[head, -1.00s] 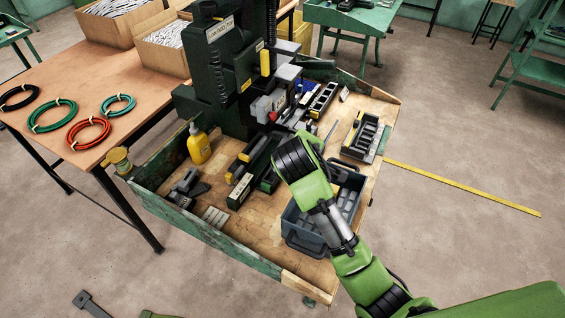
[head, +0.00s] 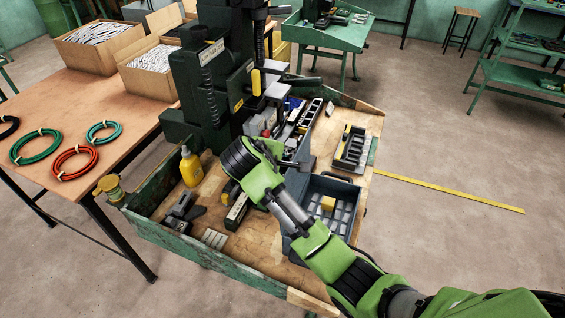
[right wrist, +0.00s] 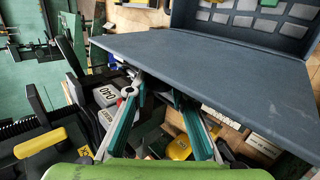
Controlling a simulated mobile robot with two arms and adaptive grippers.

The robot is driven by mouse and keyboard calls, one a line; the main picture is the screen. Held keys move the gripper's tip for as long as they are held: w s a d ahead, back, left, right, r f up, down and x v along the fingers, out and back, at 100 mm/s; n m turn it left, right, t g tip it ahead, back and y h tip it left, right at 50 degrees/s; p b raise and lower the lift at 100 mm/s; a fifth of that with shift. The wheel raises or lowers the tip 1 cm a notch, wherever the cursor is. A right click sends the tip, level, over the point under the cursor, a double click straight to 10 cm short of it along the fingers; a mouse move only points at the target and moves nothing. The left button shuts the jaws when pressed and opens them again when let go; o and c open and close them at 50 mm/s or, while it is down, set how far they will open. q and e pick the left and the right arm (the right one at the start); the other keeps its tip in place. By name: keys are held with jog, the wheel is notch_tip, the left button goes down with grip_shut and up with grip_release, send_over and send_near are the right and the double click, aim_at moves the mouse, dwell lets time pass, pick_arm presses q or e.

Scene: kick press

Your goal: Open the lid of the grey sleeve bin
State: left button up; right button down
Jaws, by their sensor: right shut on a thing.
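The grey sleeve bin (head: 337,186) sits on the wooden press bench, right of my right forearm in the head view. Its top is uncovered, showing rows of light grey sleeves and a yellow piece (head: 328,204). Its flat dark grey lid (right wrist: 200,60) is swung up off the bin and spans the right wrist view, with the open bin (right wrist: 288,29) beyond it. My right gripper (right wrist: 158,90) is shut on the lid's edge; the lid partly hides its fingertips. In the head view my right arm hides that gripper. My left gripper is out of view.
The green press (head: 205,85) stands behind and left of the bin. A yellow bottle (head: 191,167) and dark tooling blocks are on the bench's left. A small divided tray (head: 352,150) stands behind the bin. The floor right of the bench is mostly clear.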

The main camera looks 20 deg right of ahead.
jog(key=shift+d, duration=0.2)
jog(key=c, duration=2)
grip_release()
jog(key=shift+s+f, duration=0.1)
jog(key=shift+c, duration=0.2)
jog(key=shift+o, duration=1.4)
jog(key=shift+d, duration=0.1)
jog(key=shift+s+a+r, duration=0.15)
jog(key=shift+a+r, duration=0.2)
jog(key=shift+r, duration=0.05)
jog(key=v, duration=1)
jog(key=shift+s+r, duration=0.3)
jog(key=shift+a, duration=0.1)
